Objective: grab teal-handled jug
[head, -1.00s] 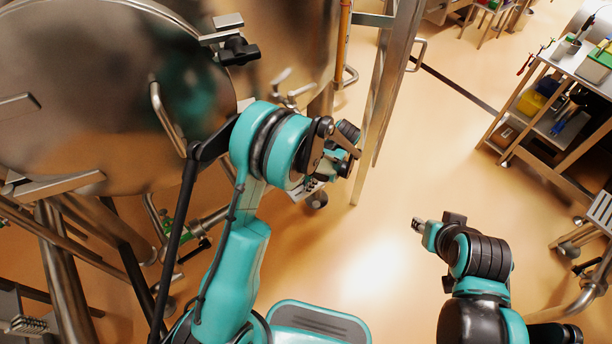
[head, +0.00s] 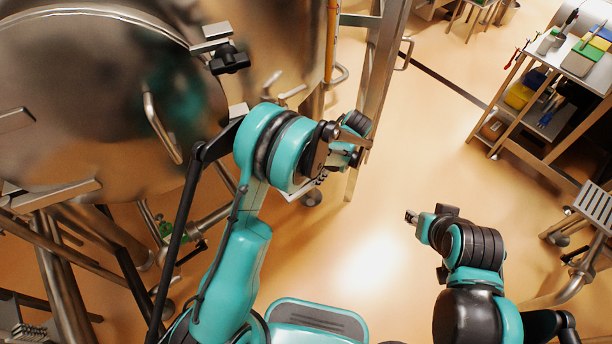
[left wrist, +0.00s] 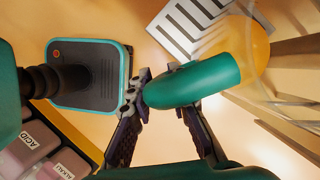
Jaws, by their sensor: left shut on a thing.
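The jug's teal handle (left wrist: 195,82) shows large in the left wrist view, between the two dark fingers of my left gripper (left wrist: 162,110), which is shut on it. A clear, orange-tinted jug body (left wrist: 248,52) lies beyond the handle and is partly hidden by it. In the head view my left gripper (head: 350,140) is held up in front of the steel frame; the jug cannot be made out clearly there. My right gripper (head: 411,217) is at the lower right over open floor, with only its small tip showing, apart from other things.
A large steel vessel (head: 85,110) fills the left, with pipes below. A steel frame post (head: 378,80) stands behind my left gripper. A loaded cart (head: 590,75) is at upper right, a slatted step (head: 596,203) below it. Floor (head: 400,150) between is clear.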

